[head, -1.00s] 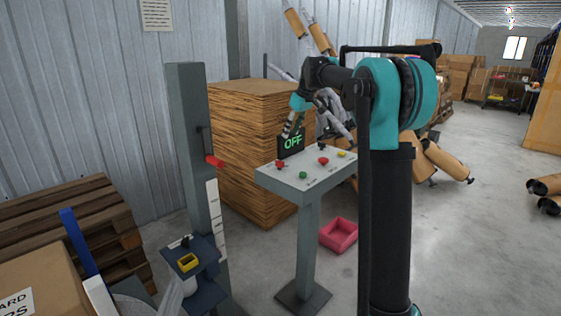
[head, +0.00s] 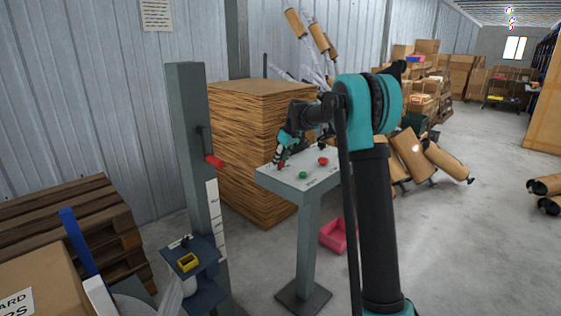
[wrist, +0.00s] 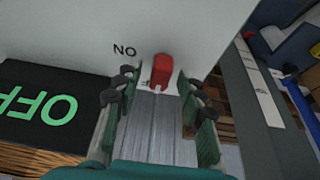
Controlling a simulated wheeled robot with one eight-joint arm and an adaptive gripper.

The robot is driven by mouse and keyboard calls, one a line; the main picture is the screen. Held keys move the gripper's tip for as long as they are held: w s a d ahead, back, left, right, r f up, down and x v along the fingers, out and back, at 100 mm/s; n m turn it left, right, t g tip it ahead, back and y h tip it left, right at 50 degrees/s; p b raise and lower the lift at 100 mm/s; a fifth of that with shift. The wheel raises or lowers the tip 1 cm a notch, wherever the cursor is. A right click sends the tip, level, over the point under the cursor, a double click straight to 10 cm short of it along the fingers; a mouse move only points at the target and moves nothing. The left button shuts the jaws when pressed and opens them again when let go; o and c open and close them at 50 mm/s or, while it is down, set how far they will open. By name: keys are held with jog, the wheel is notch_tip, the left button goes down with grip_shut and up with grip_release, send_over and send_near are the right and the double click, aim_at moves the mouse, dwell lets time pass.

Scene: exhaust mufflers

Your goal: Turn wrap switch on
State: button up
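The control panel (head: 270,174) is a light grey slanted top on a post in the head view. A red switch (wrist: 162,70) shows in the wrist view between the two fingers of my gripper (wrist: 156,84). The fingers are apart, one on each side of the switch, with no clear contact. Dark lettering, "ON" upside down, is printed beside the switch. A black display (wrist: 45,108) shows green "OFF", also upside down. In the head view my gripper (head: 281,163) is low over the panel's left part and largely hides the switch there.
A green button (head: 303,174) and another red control (head: 323,161) are on the panel to the right of my gripper. A stacked cardboard block (head: 245,140) is behind. A pink bin (head: 333,236) lies on the floor.

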grip_shut()
dwell(0.3)
jog(key=shift+m, duration=0.3)
jog(key=m+t+h, duration=0.1)
jog(key=m, duration=0.2)
jog(key=shift+s+a, duration=0.1)
jog(key=shift+a, duration=0.05)
jog(key=m+h, duration=0.2)
jog(key=m, duration=0.3)
jog(key=shift+a, duration=0.15)
jog(key=m+h, duration=0.2)
jog(key=m, duration=0.2)
jog(key=shift+m, duration=0.3)
jog(key=m+g+h, duration=0.1)
jog(key=m, duration=0.3)
jog(key=shift+a+m, duration=0.15)
jog(key=shift+m, duration=0.15)
jog(key=shift+h, duration=0.3)
